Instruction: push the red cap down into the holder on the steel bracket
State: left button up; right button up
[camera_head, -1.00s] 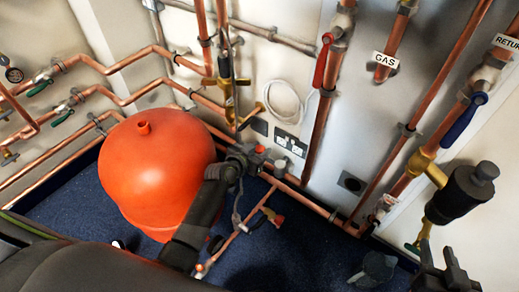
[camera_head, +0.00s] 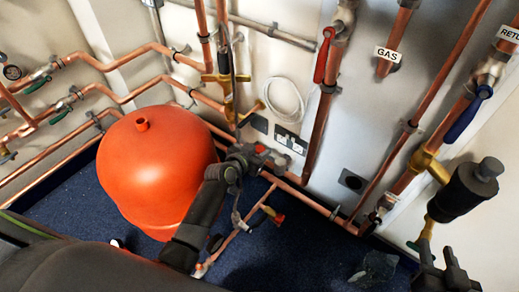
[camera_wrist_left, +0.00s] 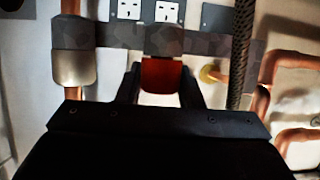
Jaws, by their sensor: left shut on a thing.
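The red cap (camera_wrist_left: 161,75) sits between the two fingers of my left gripper (camera_wrist_left: 161,92) in the left wrist view. The gripper is shut on it. The cap's far end meets the mottled grey steel bracket (camera_wrist_left: 210,40), at a darker block that looks like the holder (camera_wrist_left: 163,41). How deep the cap sits there cannot be told. In the head view my left gripper (camera_head: 250,157) is at the pipes right of the red tank, with a small bit of red at its tip. My right gripper (camera_head: 441,268) is at the lower right, its fingers apart and empty.
A large red tank (camera_head: 155,170) stands left of my left arm. Copper pipes (camera_head: 318,135) run along the wall behind. Wall sockets (camera_head: 290,140) are close behind the bracket. A braided hose (camera_wrist_left: 242,50) passes right of the cap. A black valve (camera_head: 468,190) stands above my right gripper.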

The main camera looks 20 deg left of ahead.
pick_arm(q)
jog(key=shift+f, duration=0.1)
jog(key=o, duration=1)
jog(key=shift+o, duration=0.2)
jog(key=p+v, duration=0.4)
jog(key=v, duration=1.3)
jog(key=shift+s+r, duration=0.2)
